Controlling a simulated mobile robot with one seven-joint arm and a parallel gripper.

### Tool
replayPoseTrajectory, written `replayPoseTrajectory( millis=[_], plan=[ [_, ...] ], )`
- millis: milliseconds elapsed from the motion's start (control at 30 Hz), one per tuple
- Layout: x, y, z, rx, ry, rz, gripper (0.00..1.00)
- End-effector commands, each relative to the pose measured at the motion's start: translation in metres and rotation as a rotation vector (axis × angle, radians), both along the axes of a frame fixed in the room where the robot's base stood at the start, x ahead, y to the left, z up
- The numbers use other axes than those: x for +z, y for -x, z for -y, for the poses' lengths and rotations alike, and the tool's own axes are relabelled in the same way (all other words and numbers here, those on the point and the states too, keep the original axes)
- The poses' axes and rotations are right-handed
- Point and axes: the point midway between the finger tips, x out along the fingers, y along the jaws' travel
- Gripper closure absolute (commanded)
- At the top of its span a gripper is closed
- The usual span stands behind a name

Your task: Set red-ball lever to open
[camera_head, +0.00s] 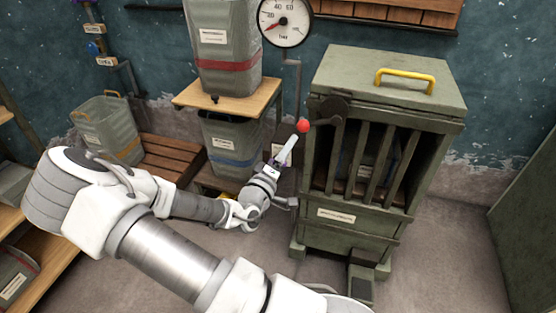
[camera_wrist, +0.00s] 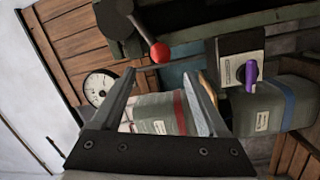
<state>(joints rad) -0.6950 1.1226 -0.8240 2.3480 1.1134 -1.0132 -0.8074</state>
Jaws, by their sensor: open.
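The lever's red ball (camera_head: 303,126) sits at the left front side of the green slatted cabinet (camera_head: 330,203). A dark pivot piece (camera_head: 331,108) is beside it. In the wrist view the red ball (camera_wrist: 160,52) ends a thin metal rod (camera_wrist: 141,27) that slants down from a dark hub (camera_wrist: 112,17). My gripper (camera_head: 293,144) is just below and left of the ball in the head view. In the wrist view my gripper (camera_wrist: 160,74) is open, with the ball just beyond the fingertips and roughly centred between them. Nothing is visibly held.
The cabinet has a yellow top handle (camera_head: 405,76). A pressure gauge (camera_head: 285,22) hangs on the wall. Grey bins stand on and under a wooden stand (camera_head: 228,101) left of the ball. A purple knob (camera_wrist: 251,75) shows at right in the wrist view.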

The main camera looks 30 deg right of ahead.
Motion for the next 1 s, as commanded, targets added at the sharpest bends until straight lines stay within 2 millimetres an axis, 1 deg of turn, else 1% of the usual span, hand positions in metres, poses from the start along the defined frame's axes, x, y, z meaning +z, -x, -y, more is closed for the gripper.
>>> replayPoseTrajectory(
  millis=[33,100,200,300,433,667,767,800,867,900,967,1000],
  plan=[
    [0.001,0.005,-0.011,0.004,-0.002,-0.003,0.23],
    [-0.001,0.013,-0.022,0.003,-0.001,-0.003,0.23],
    [-0.002,0.02,-0.035,0.002,-0.001,-0.002,0.23],
    [-0.003,0.025,-0.042,0.0,0.0,-0.001,0.23],
    [-0.004,0.029,-0.046,-0.001,0.0,0.0,0.23],
    [-0.004,0.029,-0.047,-0.002,-0.001,0.0,0.23],
    [-0.003,0.027,-0.046,0.0,-0.012,0.003,0.39],
    [-0.003,0.024,-0.046,0.002,-0.034,0.009,0.47],
    [-0.002,0.015,-0.045,0.01,-0.094,0.024,0.57],
    [-0.002,0.007,-0.045,0.019,-0.153,0.038,0.65],
    [0.0,-0.009,-0.044,0.028,-0.266,0.066,0.75],
    [0.001,-0.021,-0.045,0.034,-0.354,0.082,0.83]
  ],
)
